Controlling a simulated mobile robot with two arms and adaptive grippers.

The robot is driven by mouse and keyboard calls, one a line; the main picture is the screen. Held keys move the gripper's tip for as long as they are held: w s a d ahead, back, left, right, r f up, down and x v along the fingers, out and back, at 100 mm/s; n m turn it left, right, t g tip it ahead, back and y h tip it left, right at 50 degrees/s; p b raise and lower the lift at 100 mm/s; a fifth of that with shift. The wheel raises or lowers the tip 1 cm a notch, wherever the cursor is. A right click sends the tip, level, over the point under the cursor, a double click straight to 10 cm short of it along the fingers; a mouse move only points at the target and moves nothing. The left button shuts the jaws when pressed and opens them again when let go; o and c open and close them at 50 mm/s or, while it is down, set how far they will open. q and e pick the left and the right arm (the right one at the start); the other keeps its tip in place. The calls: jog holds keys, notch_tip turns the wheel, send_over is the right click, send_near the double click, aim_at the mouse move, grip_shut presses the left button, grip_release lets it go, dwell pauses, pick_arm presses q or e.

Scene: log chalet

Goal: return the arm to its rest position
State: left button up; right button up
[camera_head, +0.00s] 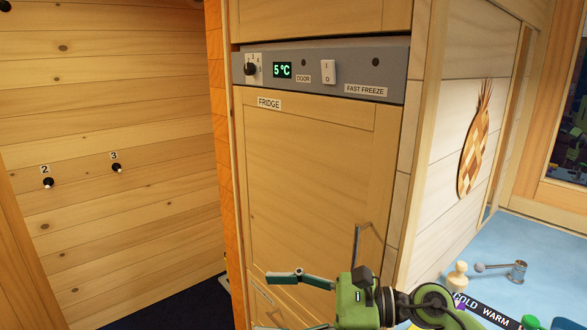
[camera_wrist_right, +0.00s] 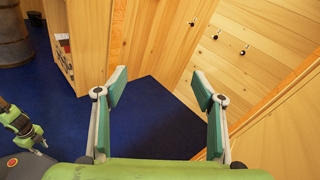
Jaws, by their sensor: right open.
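My right arm comes in from the lower right in the head view. Its green gripper (camera_head: 272,300) is in front of the lower part of the fridge door (camera_head: 310,170), with its fingers pointing left. In the right wrist view the gripper (camera_wrist_right: 159,86) has its two teal fingers spread wide, with nothing between them. The lower finger is partly cut off by the bottom edge of the head view. The fridge door looks closed, and its metal handle (camera_head: 362,240) stands just above my wrist.
A control panel (camera_head: 320,70) reading 5 °C sits above the door. At right is a blue counter (camera_head: 540,250) with a wooden figure (camera_head: 457,276) and a metal tool (camera_head: 516,270). Dark blue floor (camera_wrist_right: 150,120) lies open beyond the fingers. Knobs 2 (camera_head: 47,183) and 3 (camera_head: 116,168) are on the wooden wall.

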notch_tip(320, 180, up, 6)
jog(key=w+m+t+y, duration=0.1)
jog(key=m+t+y, duration=0.2)
jog(key=m+t, duration=0.35)
jog(key=w+d+m+t+h, duration=0.5)
jog(key=d+m+t+h, duration=0.4)
jog(key=m, duration=1.1)
jog(key=s+d+f+m+g+h, duration=0.1)
jog(key=s+d+f+m+h, duration=0.1)
jog(key=d+f+m+h, duration=0.5)
jog(key=s+d+f+m+g+h, duration=0.2)
jog(key=d+f+m+h, duration=0.3)
jog(key=f+m, duration=0.65)
jog(key=s+d+f+m+g+y, duration=0.1)
jog(key=s+f+m+g, duration=0.4)
jog(key=s+f, duration=0.65)
jog(key=s+d+f+m+g+y, duration=0.1)
jog(key=s+d+f+m+g, duration=0.15)
jog(key=s+f+g, duration=0.85)
jog(key=s+a+f+t, duration=0.1)
jog(key=s+f+t, duration=0.1)
jog(key=f, duration=0.9)
jog(key=s+f+t, duration=0.1)
jog(key=s+f, duration=0.2)
jog(key=f, duration=0.8)
jog(key=s+d+f+g, duration=0.1)
jog(key=s+d+f, duration=0.2)
jog(key=s+f, duration=1.3)
jog(key=shift+s+f+h, duration=0.3)
jog(key=shift+s, duration=0.2)
